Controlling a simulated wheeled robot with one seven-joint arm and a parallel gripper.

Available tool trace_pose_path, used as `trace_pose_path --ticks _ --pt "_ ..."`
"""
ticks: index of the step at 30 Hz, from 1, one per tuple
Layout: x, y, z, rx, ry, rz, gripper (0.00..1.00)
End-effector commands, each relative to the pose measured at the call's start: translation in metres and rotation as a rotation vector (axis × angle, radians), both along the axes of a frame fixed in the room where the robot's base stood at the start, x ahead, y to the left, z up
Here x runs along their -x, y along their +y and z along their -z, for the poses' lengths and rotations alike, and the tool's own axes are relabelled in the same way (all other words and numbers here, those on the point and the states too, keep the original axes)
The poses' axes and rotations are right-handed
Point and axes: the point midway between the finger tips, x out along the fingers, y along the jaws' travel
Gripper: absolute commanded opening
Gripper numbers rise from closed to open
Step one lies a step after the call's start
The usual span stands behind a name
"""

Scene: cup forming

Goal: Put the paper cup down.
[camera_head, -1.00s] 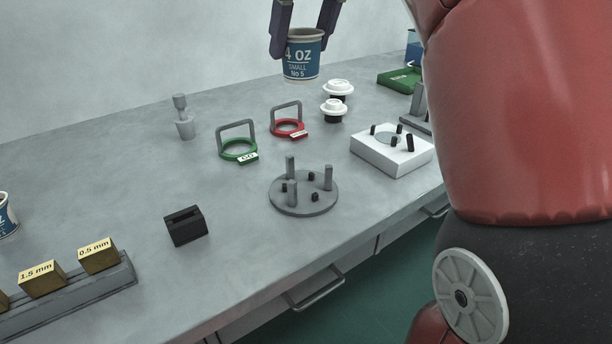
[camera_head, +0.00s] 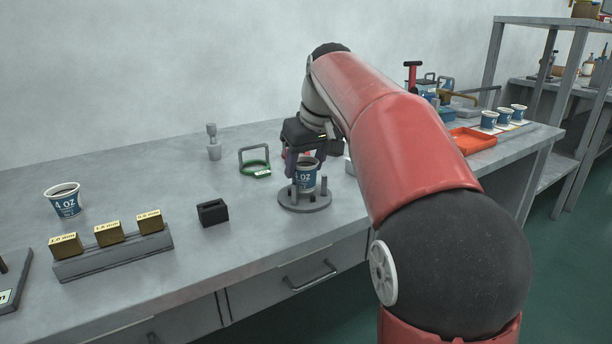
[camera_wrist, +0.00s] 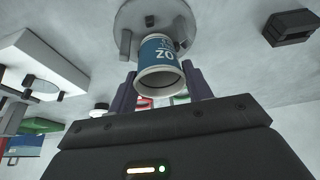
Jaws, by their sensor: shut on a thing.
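The paper cup (camera_head: 308,181) is blue and white with 4 OZ lettering and stands upright at the round grey plate with pegs (camera_head: 304,206). My gripper (camera_head: 304,170) is shut on it, one finger showing at its left side. In the wrist view the cup (camera_wrist: 159,60) sits between the two purple fingers of my gripper (camera_wrist: 160,88), over the peg plate (camera_wrist: 135,18). Pegs show around the cup. I cannot tell whether its base touches the plate.
A green ring with a handle (camera_head: 254,172), a black slotted block (camera_head: 212,213) and a gauge block rack (camera_head: 118,258) are to the left. Another paper cup (camera_head: 65,204) stands far left. A white block with pegs (camera_wrist: 40,62) is close by. An orange tray (camera_head: 472,141) is at right.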

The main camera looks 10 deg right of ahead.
Motion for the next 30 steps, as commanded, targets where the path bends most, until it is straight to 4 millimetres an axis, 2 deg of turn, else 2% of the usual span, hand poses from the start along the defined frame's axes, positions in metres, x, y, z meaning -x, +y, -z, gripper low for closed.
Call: trace_pose_path --ticks 1,14,15,19,30 --pt "-0.0013 -0.001 0.0136 0.0 0.003 0.0 0.29" --pt "-0.0016 -0.0011 0.017 0.0 0.002 -0.001 0.29" --pt "-0.0017 -0.0011 0.016 0.0 0.001 -0.001 0.54" --pt "-0.0016 -0.001 0.0156 0.0 0.002 -0.001 0.71" --pt "-0.0017 -0.0008 0.0178 0.0 0.002 -0.001 0.72"
